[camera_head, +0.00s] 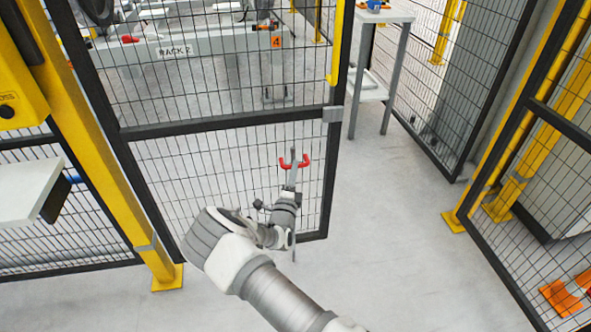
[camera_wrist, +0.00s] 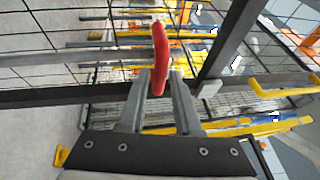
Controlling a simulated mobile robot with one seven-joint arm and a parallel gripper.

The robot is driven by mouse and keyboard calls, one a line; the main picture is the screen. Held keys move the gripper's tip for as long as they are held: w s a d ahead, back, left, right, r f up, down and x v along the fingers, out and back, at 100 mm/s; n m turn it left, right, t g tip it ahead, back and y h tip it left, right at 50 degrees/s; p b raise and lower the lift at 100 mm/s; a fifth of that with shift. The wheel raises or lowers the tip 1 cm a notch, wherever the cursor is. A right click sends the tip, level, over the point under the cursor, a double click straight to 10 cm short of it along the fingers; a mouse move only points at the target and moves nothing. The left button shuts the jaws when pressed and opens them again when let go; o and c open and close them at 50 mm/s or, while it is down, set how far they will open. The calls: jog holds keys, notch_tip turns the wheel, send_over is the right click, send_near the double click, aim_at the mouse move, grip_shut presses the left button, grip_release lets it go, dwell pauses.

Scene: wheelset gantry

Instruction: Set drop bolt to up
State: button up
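The drop bolt (camera_wrist: 100,55) shows in the wrist view as a grey rod with a red handle (camera_wrist: 160,55). In the head view its red handle (camera_head: 304,161) is in front of the mesh gate's lower panel, near the gate's right edge, with red showing on both sides of my fingers. My gripper (camera_head: 292,168) is at the handle; in the wrist view its two fingers (camera_wrist: 159,82) stand on either side of the handle's near end, with little or no gap, and look closed on it. My wrist and fingers hide much of the rod in the head view.
The mesh gate (camera_head: 230,121) has a dark frame beside a yellow post (camera_head: 100,150). A grey side table (camera_head: 375,15) stands behind at the right. More mesh fencing (camera_head: 540,105) and an orange cone (camera_head: 565,295) are at the right. The floor (camera_head: 400,240) between is clear.

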jog(key=shift+w+d+r, duration=0.15)
jog(key=shift+w+r, duration=0.05)
jog(key=shift+w, duration=0.9)
grip_shut()
dwell(0.7)
